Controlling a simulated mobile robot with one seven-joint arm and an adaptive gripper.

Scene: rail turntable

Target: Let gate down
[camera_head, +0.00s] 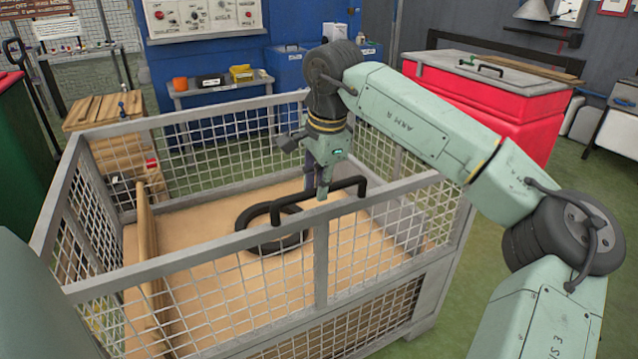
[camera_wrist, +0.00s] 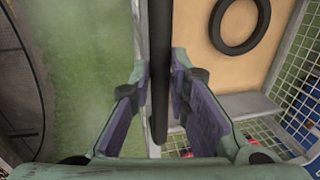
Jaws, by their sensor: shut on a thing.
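The gate is the near mesh side (camera_head: 210,254) of a grey wire-mesh crate. It stands upright, its top rail level with the crate's rim. A black bar handle (camera_head: 348,185) sits on that top rail near its middle. My gripper (camera_head: 322,188) reaches down from above and is shut on the handle. In the wrist view the black handle bar (camera_wrist: 160,60) runs between the two purple-padded fingers of my gripper (camera_wrist: 161,85). The gate's lower part is in the head view; its latches cannot be made out.
A black ring (camera_head: 247,217) lies on the crate's tan floor, and a wooden board (camera_head: 147,250) stands inside at left. Green floor lies outside the gate. A red chest (camera_head: 480,95) stands behind at right, a wooden pallet stack (camera_head: 100,110) at left.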

